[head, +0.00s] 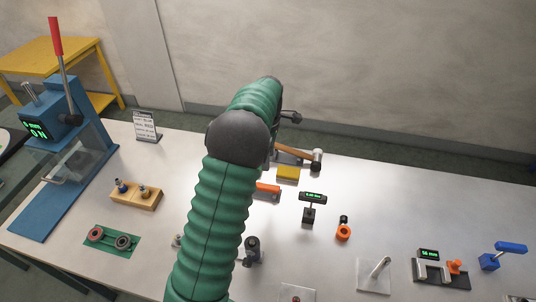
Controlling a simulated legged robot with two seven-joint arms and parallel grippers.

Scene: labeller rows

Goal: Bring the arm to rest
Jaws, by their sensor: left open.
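My left arm, in a green ribbed sleeve with a dark grey elbow, rises from the bottom middle of the head view. It bends over the far part of the table (400,205). My left gripper (290,117) shows small and dark at the arm's far end, above the table's back edge. It is open, and nothing shows in it. The arm hides part of the table's middle. My right gripper is out of view.
A blue press (85,135) with a red-handled lever stands left. Near the arm are a hammer (316,160), a yellow block (288,173), a small display (312,196) and an orange ring (343,233). A wooden peg block (137,197) lies left. The right rear table is clear.

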